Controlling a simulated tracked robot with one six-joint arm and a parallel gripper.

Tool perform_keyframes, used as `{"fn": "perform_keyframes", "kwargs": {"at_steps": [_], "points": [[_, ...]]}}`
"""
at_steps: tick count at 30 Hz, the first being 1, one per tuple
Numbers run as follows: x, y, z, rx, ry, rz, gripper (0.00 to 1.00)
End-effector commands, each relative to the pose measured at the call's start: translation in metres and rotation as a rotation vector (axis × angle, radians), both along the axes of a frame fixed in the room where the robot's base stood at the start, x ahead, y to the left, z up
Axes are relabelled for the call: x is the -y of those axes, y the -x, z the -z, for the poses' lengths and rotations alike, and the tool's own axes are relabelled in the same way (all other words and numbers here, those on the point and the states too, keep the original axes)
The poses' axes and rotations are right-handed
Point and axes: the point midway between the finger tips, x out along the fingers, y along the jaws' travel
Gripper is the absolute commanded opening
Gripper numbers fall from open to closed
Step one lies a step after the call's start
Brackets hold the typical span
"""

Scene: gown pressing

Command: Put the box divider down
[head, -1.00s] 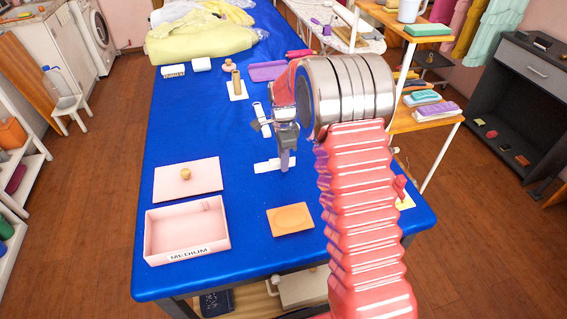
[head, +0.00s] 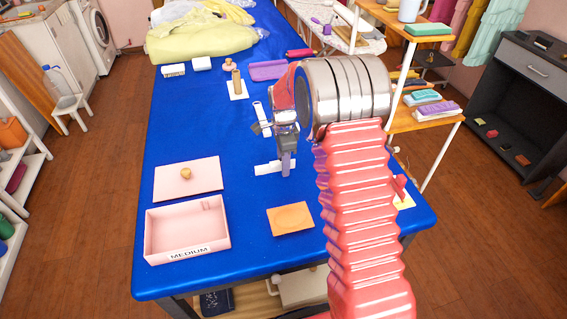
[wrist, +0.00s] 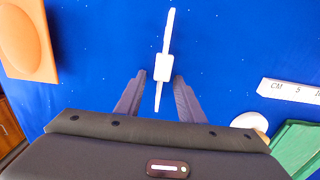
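The box divider is a thin white strip with a small block at its middle. In the head view the divider (head: 263,169) is low at the blue table top, partly hidden behind my gripper (head: 286,172). In the wrist view the divider (wrist: 164,66) runs lengthwise between the fingertips of my gripper (wrist: 160,76). Blue shows on both sides of its block, so the fingers are open around it and not touching it. It appears to lie on the cloth.
A pink open box (head: 187,235) marked MEDIUM and its pink lid (head: 188,180) lie to the left. An orange dish (head: 290,218) sits nearer the front edge. In the wrist view a white ruler (wrist: 290,92) lies at right.

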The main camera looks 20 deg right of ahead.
Motion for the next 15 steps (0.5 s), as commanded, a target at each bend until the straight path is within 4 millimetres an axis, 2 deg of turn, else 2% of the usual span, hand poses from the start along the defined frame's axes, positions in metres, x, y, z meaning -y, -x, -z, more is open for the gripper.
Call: {"fn": "perform_keyframes", "kwargs": {"at_steps": [8, 15], "points": [[0.000, -0.001, -0.016, 0.001, 0.000, 0.000, 0.35], [0.000, -0.001, -0.055, 0.003, 0.001, 0.000, 0.35]]}}
